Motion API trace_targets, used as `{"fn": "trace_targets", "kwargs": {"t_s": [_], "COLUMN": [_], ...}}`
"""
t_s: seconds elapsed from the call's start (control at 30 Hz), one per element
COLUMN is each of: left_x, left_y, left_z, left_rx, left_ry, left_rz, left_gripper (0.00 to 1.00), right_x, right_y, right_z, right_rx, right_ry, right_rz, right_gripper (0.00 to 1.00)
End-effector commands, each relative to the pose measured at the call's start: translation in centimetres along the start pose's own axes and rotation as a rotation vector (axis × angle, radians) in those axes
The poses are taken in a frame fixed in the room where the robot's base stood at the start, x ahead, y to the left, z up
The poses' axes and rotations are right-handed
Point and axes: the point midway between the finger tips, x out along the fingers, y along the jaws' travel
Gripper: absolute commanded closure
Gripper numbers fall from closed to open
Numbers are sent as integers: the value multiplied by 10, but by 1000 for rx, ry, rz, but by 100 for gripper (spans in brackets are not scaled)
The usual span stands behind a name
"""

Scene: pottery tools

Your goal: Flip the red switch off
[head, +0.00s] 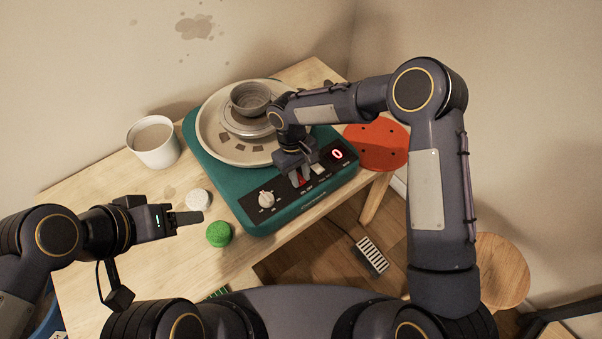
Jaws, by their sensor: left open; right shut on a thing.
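The red switch (304,181) is on the dark front panel of the green pottery wheel (225,186), mostly hidden by my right gripper. My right gripper (302,177) reaches down onto the panel and is shut on the red switch, as far as I can see. Whether the switch is tilted on or off is hidden. A red "0" shows on the display (338,154) to the right, and a white knob (267,199) sits to the left. My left gripper (200,217) is open and empty above the table, left of the wheel.
A grey bowl (250,97) stands on the wheel's round plate. A white cup (153,142), a white sponge (198,199) and a green sponge (219,234) are on the wooden table (90,195).

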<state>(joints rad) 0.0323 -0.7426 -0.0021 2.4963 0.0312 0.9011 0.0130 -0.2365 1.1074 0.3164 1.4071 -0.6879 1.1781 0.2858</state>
Motion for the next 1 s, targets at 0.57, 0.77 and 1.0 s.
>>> {"fn": "trace_targets", "kwargs": {"t_s": [0.57, 0.77, 1.0], "left_x": [-1, -1, 3], "left_y": [0, 0, -1], "left_z": [0, 0, 2], "left_rx": [0, 0, 0], "left_ry": [0, 0, 0], "left_rz": [0, 0, 0], "left_gripper": [41, 41, 41], "right_x": [-1, -1, -19], "right_y": [0, 0, 0], "right_z": [-1, -1, -3], "right_rx": [0, 0, 0], "right_ry": [-33, -33, -28], "right_rz": [-1, -2, 0], "right_gripper": [55, 55, 55]}}
